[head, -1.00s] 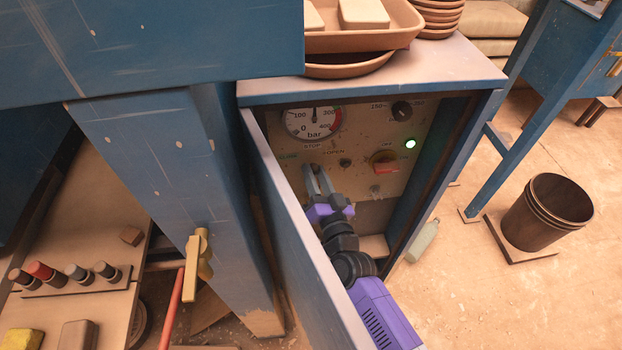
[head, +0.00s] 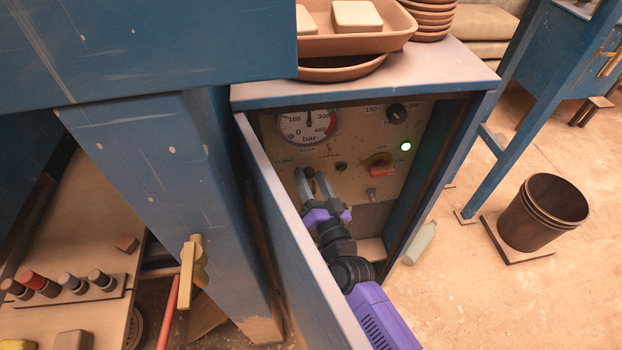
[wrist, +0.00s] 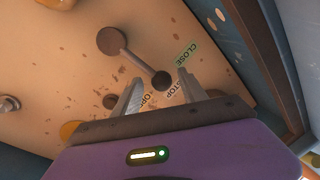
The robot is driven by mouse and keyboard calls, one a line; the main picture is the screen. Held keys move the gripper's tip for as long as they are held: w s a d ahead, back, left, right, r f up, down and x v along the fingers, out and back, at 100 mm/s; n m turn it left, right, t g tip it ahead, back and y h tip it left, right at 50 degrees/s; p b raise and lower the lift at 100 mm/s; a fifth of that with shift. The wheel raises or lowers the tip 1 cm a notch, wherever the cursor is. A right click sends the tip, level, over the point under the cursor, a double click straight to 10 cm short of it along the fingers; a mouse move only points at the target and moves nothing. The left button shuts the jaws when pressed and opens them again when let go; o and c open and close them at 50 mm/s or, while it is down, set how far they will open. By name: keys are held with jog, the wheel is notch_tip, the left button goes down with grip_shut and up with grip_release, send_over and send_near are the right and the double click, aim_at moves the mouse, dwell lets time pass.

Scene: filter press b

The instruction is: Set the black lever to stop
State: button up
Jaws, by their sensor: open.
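The black lever shows in the wrist view as a round pivot disc (wrist: 111,41), a thin rod and a dark ball knob (wrist: 161,80). The knob points toward the STOP label, between the CLOSE label (wrist: 187,53) and the partly hidden OPEN label. In the head view the knob (head: 308,172) sits just below the STOP label (head: 308,150), and my gripper hides the rest of the lever. My gripper (head: 311,178) is open, with its fingertips apart on either side of the knob. In the wrist view there is a gap between the knob and the fingers (wrist: 157,88).
The panel sits inside a blue cabinet, with an open door (head: 290,230) left of my arm. Clay trays (head: 350,45) stand on top.

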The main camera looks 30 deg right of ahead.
jog(key=s+a, duration=0.1)
jog(key=s, duration=0.6)
jog(key=shift+s+f, duration=0.25)
jog(key=shift+f, duration=0.2)
jog(key=shift+a, duration=0.1)
jog(key=s+a+r+n+g+y, duration=0.1)
jog(key=s+r+n, duration=0.1)
jog(key=s, duration=0.9)
jog(key=s+r+n+g, duration=0.1)
jog(key=s+r+n, duration=0.2)
jog(key=s, duration=0.9)
jog(key=s+a+r+n+g+y, duration=0.1)
jog(key=s+r+n+g, duration=0.1)
jog(key=s, duration=0.9)
notch_tip(320, 180, up, 2)
jog(key=shift+s+a+r+n+y, duration=0.1)
jog(key=shift+s+a+n+y, duration=0.15)
jog(key=shift+n, duration=0.45)
jog(key=shift+c, duration=0.2)
